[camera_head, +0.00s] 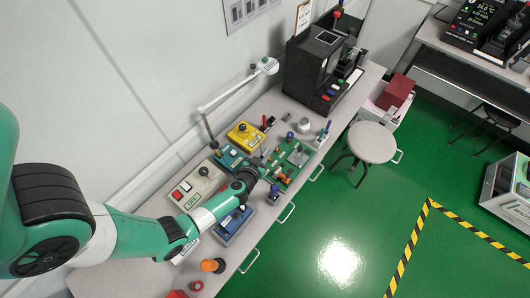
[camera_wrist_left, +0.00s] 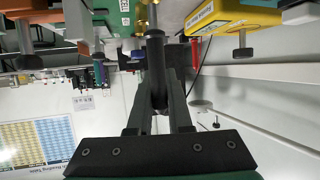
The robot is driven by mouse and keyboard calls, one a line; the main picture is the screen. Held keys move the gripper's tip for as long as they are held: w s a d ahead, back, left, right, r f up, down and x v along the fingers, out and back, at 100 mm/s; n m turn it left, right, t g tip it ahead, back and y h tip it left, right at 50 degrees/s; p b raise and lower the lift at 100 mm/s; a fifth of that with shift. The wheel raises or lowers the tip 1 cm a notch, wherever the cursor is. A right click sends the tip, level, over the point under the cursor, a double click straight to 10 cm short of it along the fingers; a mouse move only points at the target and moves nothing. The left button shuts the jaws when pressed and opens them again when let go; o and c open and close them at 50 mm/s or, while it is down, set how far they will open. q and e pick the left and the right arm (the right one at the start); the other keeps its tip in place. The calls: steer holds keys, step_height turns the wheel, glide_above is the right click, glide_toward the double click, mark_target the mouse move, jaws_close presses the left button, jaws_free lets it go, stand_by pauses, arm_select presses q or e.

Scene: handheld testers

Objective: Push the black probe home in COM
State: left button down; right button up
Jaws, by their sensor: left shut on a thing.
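My left gripper (camera_head: 262,164) is over the bench among the testers, near the yellow tester (camera_head: 244,136) and the green board (camera_head: 288,168). In the left wrist view, my left gripper (camera_wrist_left: 157,100) is shut on a black probe (camera_wrist_left: 154,62), a dark upright stick between the fingers. Brass-coloured metal (camera_wrist_left: 143,20) shows at the probe's far end, by the upper picture edge. The yellow tester also shows in the left wrist view (camera_wrist_left: 232,14), to the right of the probe. I cannot make out the COM label or how deep the probe sits. My right gripper is not in view.
A teal tester (camera_head: 229,157), a cream box (camera_head: 196,186) and a blue tester (camera_head: 232,222) stand close around the arm. A lamp (camera_head: 268,66) and a black machine (camera_head: 312,65) stand farther back. A red object (camera_wrist_left: 195,50) is right of the probe.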

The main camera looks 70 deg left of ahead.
arm_select(q)
steer(key=shift+f+b, duration=0.45)
steer(key=shift+f, duration=0.35)
steer(key=c, duration=0.8)
jaws_free()
steer(key=shift+o, duration=0.2)
steer(key=p+v, duration=0.4)
steer(key=v, duration=0.3)
steer(key=shift+s, duration=0.2)
steer(key=shift+d+r, duration=0.1)
steer(key=shift+d, duration=0.05)
